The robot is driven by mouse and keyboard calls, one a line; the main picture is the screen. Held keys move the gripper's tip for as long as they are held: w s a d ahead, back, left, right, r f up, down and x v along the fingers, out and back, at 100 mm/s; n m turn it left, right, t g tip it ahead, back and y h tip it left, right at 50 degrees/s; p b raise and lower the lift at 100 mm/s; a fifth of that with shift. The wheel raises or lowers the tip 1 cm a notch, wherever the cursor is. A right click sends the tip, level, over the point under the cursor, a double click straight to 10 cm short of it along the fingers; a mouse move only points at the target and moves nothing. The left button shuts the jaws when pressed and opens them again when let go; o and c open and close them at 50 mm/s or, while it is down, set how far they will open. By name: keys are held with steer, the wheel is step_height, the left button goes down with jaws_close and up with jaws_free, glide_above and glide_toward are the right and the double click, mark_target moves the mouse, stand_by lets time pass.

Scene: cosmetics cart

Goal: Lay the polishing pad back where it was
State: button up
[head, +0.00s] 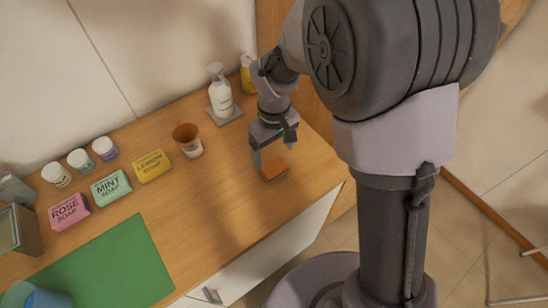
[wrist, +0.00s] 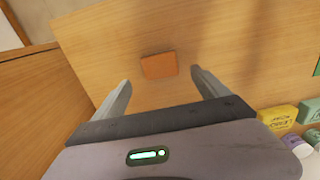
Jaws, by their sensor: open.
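The polishing pad, a small orange-brown block (head: 275,171), appears to lie on the wooden top near its right end. It also shows in the wrist view (wrist: 159,65), flat and slightly turned. My gripper (head: 273,159) is just above the pad in the head view, pointing down. In the wrist view my gripper (wrist: 160,78) has its two fingers spread wide, one to each side of the pad, with clear gaps between. Nothing is held between the fingers.
Behind stand a white pump bottle (head: 220,98), a yellow bottle (head: 247,76) and a jar with a brown top (head: 187,140). Yellow soap (head: 152,166), mint soap (head: 111,187) and pink soap (head: 69,210) are left. A green mat (head: 105,262) lies front left. Wood around the pad is clear.

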steer(key=s+d+r+m+t+y, duration=0.1)
steer(key=s+d+r+m, duration=0.1)
steer(key=r, duration=0.5)
steer(key=s+d+r+m+t, duration=0.1)
steer(key=s+d+r+m, duration=0.1)
steer(key=r, duration=0.5)
steer(key=s+d+r+m+t, duration=0.2)
steer(key=s+r+m, duration=0.1)
steer(key=s, duration=0.3)
steer(key=s+d+r+m+t+y, duration=0.1)
steer(key=s+d+r+m, duration=0.1)
steer(key=s+r+m, duration=0.2)
steer(key=s+p, duration=0.1)
steer(key=s, duration=0.2)
steer(key=shift+d+t, duration=0.2)
steer(key=shift+t, duration=0.2)
steer(key=shift+s, duration=0.1)
